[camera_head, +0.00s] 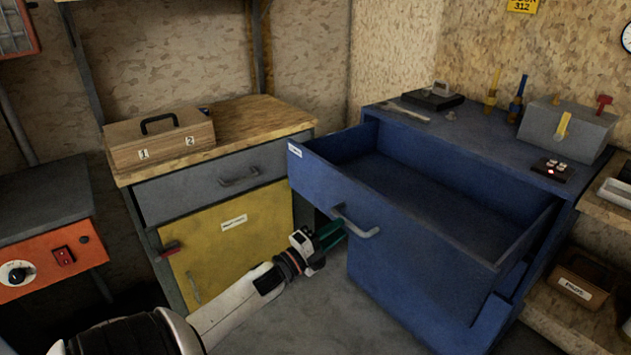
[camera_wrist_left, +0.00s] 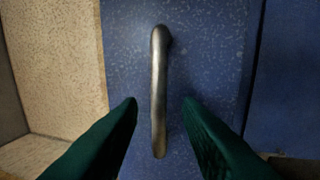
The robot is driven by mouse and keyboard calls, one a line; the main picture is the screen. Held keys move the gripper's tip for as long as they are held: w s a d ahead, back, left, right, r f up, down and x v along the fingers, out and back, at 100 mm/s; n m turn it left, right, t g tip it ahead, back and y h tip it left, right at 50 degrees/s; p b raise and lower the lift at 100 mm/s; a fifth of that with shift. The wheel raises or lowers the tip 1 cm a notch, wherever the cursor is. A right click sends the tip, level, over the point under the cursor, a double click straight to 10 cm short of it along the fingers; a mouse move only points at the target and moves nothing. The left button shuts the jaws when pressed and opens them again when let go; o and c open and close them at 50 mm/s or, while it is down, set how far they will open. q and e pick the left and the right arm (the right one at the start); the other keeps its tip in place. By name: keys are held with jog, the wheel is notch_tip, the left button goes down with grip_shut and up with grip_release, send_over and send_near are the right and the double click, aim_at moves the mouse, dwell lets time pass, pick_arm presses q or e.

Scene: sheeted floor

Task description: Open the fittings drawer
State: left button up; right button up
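The blue drawer (camera_head: 400,245) is pulled out of the blue cabinet (camera_head: 483,153), and its inside looks empty. A small white label (camera_head: 295,150) is at the upper left of its front; I cannot read it. Its grey bar handle (camera_head: 357,222) is on the front. My left gripper (camera_head: 333,236) is just left of this handle. In the left wrist view the open green fingers (camera_wrist_left: 161,104) stand on either side of the metal handle (camera_wrist_left: 159,90), with gaps between, not closed on it. My right gripper is not in view.
A wooden box numbered 1 and 2 (camera_head: 160,143) sits on a bench left of the cabinet. Below are a grey drawer (camera_head: 180,190) and a yellow door (camera_head: 215,245). A grey box (camera_head: 567,130) and small tools stand on the blue cabinet. An orange-fronted unit (camera_head: 55,268) is far left.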

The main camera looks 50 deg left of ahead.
pick_arm(q)
jog(key=v, duration=0.8)
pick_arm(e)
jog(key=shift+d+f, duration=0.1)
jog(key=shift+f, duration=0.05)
